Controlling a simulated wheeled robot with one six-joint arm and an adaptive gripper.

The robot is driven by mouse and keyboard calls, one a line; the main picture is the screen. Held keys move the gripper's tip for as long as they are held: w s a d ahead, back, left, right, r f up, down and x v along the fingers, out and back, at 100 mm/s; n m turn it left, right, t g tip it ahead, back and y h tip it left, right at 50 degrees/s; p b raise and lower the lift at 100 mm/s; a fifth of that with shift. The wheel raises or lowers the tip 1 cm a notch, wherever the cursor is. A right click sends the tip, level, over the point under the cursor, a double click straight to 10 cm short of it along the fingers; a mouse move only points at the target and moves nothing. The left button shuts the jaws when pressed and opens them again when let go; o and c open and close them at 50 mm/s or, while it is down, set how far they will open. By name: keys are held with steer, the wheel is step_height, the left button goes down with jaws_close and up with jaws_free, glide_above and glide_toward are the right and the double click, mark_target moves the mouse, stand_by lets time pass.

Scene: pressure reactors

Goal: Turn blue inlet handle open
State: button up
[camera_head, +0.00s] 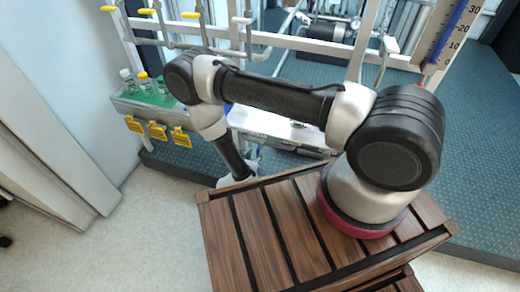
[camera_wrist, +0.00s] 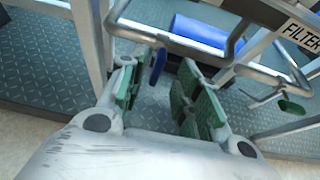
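In the wrist view a narrow blue handle (camera_wrist: 158,66) stands between the fingertips of my gripper (camera_wrist: 156,78), closer to the left finger. The gripper is open, with green pads on both fingers. I cannot tell whether the left finger touches the handle. No label in view says which blue part is the inlet handle. In the head view the arm reaches left and down, and the fingertips cannot be made out.
Metal pipes and a frame with a FILTER label (camera_wrist: 301,34) surround the gripper. A blue cylinder (camera_wrist: 200,32) lies beyond, and a green handle (camera_wrist: 290,106) is at right. In the head view, vials (camera_head: 145,80) stand on a green-topped shelf at left, above yellow tags (camera_head: 157,130).

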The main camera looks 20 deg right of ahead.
mark_target(257, 152)
steer(key=x, duration=0.6)
steer(key=shift+w, duration=0.1)
jaws_close()
